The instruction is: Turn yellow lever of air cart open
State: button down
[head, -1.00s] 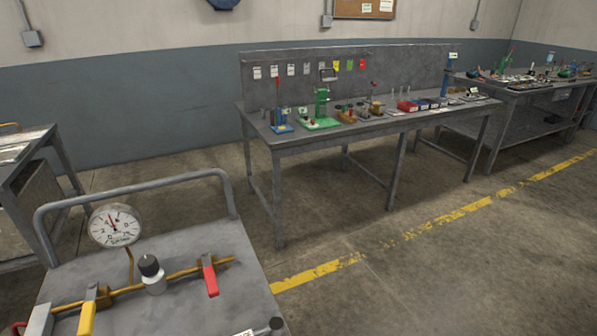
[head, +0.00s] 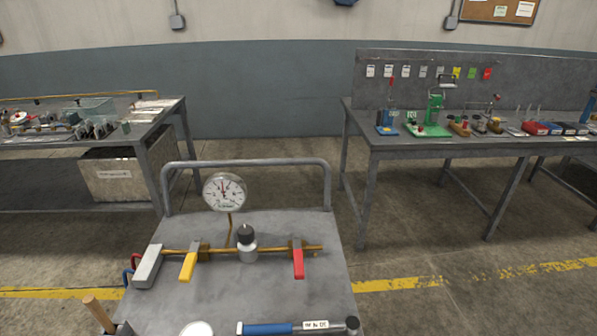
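The air cart (head: 290,222) stands close in front of me, with a grey top and a tubular rail at its far side. A brass pipe runs across it. The yellow lever (head: 188,266) is on the pipe's left part and points toward me, across the pipe. The red lever (head: 298,263) is on the right part and also points toward me. A round white gauge (head: 224,191) rises behind the pipe. A black-topped silver fitting (head: 247,248) sits between the levers. My gripper is not in view.
A blue-handled tool (head: 268,328) and a wooden handle (head: 99,313) lie at the cart's near side. A workbench (head: 440,143) with coloured fixtures stands back right. Another bench (head: 153,131) with a box (head: 115,177) under it stands left. Floor is open right of the cart.

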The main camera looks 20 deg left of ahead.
aim_at(185, 276)
jog(key=u, duration=1.3)
jog(key=i+u, duration=0.25)
jog(key=u, duration=0.15)
jog(key=i+l+u, duration=0.1)
jog(key=u, duration=0.3)
jog(key=i+l+u, duration=0.2)
jog(key=i+u, duration=0.2)
jog(key=k, duration=0.05)
